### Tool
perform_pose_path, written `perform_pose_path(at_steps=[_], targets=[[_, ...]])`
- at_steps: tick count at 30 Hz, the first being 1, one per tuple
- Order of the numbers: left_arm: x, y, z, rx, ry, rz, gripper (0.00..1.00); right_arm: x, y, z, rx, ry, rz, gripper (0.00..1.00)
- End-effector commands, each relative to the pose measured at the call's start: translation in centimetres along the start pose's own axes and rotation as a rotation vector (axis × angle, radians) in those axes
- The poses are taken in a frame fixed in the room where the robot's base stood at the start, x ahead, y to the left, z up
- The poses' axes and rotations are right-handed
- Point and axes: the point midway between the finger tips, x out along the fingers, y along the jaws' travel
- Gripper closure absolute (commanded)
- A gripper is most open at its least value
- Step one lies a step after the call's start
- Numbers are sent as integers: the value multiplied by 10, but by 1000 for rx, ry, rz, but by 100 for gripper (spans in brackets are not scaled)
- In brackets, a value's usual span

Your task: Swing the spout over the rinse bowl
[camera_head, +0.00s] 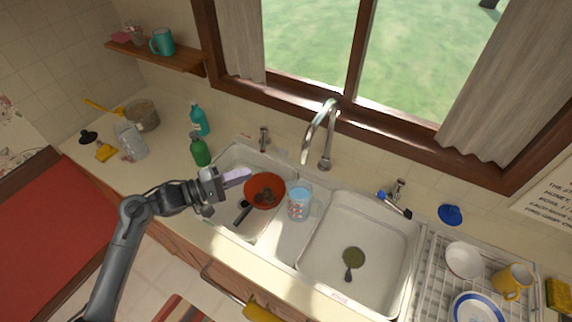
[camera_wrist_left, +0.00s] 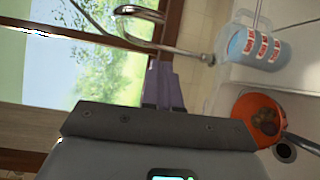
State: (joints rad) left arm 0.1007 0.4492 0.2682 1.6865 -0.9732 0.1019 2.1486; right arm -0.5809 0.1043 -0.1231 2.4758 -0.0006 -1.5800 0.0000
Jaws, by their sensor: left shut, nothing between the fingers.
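The chrome spout (camera_head: 318,125) arches up from behind the sink. In the head view its tip hangs just above the clear pitcher (camera_head: 299,203), near the divider between the basins. The spout also shows in the wrist view (camera_wrist_left: 150,12). An orange-red bowl (camera_head: 277,195) with brown lumps inside sits in the left basin, left of the pitcher; it shows in the wrist view too (camera_wrist_left: 243,103). My left gripper (camera_head: 246,174) is shut and empty, with pale purple fingers above the left basin, left of the spout. It also shows in the wrist view (camera_wrist_left: 163,68). My right gripper is not in view.
Green (camera_head: 200,150) and teal (camera_head: 198,118) bottles stand behind the left basin. A blue-handled brush (camera_head: 394,205) lies behind the right basin. A dish rack (camera_head: 430,275) with dishes stands at right.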

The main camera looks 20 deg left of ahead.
Motion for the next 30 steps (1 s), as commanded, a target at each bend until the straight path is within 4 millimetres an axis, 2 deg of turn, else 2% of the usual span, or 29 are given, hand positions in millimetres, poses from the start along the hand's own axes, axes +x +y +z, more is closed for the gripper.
perform_pose_path(at_steps=[1,3,11,26,30], targets=[[2,6,-9,29,6,20,100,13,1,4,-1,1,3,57],[5,18,-15,55,10,37,100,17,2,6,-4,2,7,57],[22,34,-18,77,11,61,100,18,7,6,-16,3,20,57],[108,39,-18,77,10,59,100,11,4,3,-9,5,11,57],[122,38,-5,76,9,57,100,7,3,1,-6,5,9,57]])
